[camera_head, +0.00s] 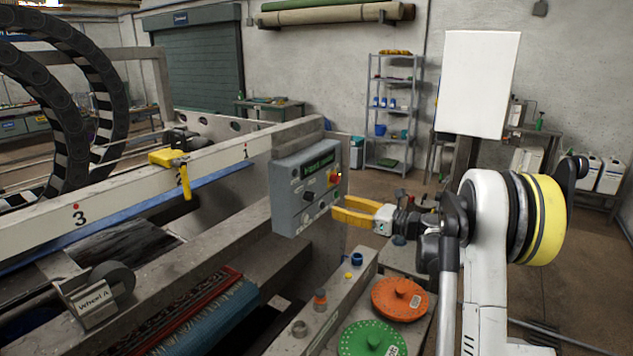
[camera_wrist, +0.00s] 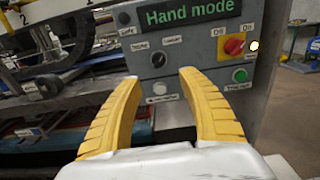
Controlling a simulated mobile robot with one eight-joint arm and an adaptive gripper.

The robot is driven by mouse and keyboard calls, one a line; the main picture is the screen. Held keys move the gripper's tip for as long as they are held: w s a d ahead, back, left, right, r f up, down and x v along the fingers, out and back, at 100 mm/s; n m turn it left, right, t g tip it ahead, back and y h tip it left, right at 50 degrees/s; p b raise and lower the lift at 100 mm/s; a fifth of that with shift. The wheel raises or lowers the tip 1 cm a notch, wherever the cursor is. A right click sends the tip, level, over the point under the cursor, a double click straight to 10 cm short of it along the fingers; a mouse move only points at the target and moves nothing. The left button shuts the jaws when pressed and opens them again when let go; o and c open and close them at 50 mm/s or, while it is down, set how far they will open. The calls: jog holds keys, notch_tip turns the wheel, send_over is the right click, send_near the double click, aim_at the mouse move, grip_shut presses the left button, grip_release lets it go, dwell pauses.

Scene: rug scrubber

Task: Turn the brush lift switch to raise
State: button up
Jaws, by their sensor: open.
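The grey control box (camera_head: 290,205) stands on the machine's frame. Its display (camera_wrist: 190,11) reads "Hand mode". A dark rotary switch (camera_wrist: 158,60) sits below the display, with small labels above it to both sides. These are too blurred to read surely, so I cannot confirm its name or setting. A pale round button (camera_wrist: 159,88) sits below it, above another label. My gripper (camera_wrist: 159,78) has yellow fingers spread apart and empty, in front of the box with the switch between and beyond their tips. In the head view, my gripper (camera_head: 336,208) is at the box's right side.
A red knob on a yellow plate (camera_wrist: 233,46), marked Off and On, and a green button (camera_wrist: 239,75) are to the right of the switch. A green disc (camera_head: 372,340) and an orange disc (camera_head: 399,298) lie below my gripper. A white board (camera_head: 478,85) stands behind my arm.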

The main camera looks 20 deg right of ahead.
aim_at(311, 195)
jog(key=b+x, duration=0.1)
jog(key=x, duration=0.9)
jog(key=shift+w+a+r, duration=0.1)
jog(key=shift+w+a, duration=0.15)
grip_shut()
